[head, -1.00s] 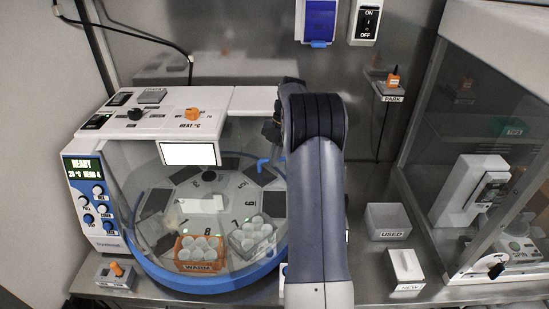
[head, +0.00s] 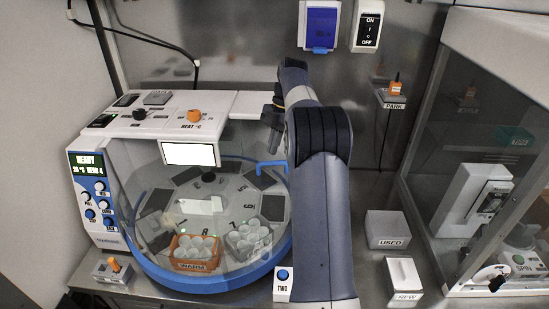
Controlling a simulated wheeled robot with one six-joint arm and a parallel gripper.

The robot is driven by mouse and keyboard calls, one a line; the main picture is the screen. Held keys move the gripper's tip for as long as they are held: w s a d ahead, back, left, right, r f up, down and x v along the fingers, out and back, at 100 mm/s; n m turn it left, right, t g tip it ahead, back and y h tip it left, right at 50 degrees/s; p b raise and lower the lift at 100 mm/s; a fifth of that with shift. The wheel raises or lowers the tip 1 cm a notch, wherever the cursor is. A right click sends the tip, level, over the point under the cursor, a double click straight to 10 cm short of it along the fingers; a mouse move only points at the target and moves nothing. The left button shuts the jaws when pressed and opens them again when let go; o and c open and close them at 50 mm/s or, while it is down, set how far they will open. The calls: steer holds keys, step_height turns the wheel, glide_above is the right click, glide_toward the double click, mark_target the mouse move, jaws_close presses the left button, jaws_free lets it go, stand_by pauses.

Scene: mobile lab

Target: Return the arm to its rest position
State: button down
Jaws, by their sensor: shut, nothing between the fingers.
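My arm (head: 322,190) rises from the bottom of the head view, right of the machine's round carousel, and bends at a dark ribbed joint. Its far end reaches up and back beside the machine's white top. My gripper (head: 271,122) shows only in part, as a dark shape left of the arm by the machine's top right edge. It is shut and holds nothing. The fingertips are hard to make out at this size.
The white machine (head: 160,122) with a carousel (head: 160,270) holding an orange rack (head: 195,252) and a grey rack (head: 252,238) stands left. A glass-fronted cabinet (head: 440,150) is at right. The USED box (head: 387,229), NEW box (head: 403,276) and PARK shelf (head: 391,100) lie between.

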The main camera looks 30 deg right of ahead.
steer(key=shift+w+d+r, duration=0.1)
steer(key=shift+w+r, duration=0.1)
steer(key=shift+r, duration=0.4)
steer(key=shift+w+d+r, duration=0.1)
steer(key=shift+w+r, duration=0.05)
steer(key=shift+r, duration=0.45)
